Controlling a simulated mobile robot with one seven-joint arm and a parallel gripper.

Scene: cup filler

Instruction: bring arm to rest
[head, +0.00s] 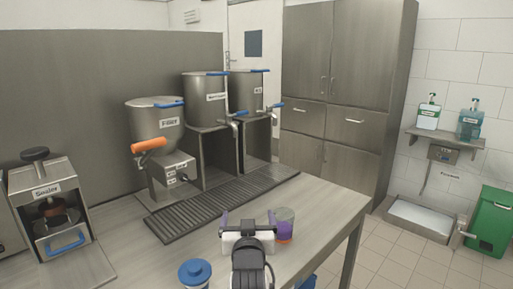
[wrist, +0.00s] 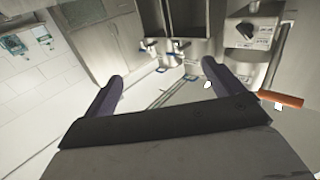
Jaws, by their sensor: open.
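My gripper (head: 248,216) is over the near part of the counter (head: 325,205) in the head view, with its two purple-grey fingers apart and nothing seen between them. In the wrist view my gripper (wrist: 161,72) also shows its fingers spread wide, with the counter and the dispensers beyond. My arm hides part of the counter.
A blue-lidded container (head: 194,274) is left of my arm. The filler (head: 157,125) with its orange handle and two steel dispensers stand behind a black drip grate (head: 220,205). The sealer (head: 48,205) is at left. The counter's right end is clear; a green bin (head: 490,222) stands beyond.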

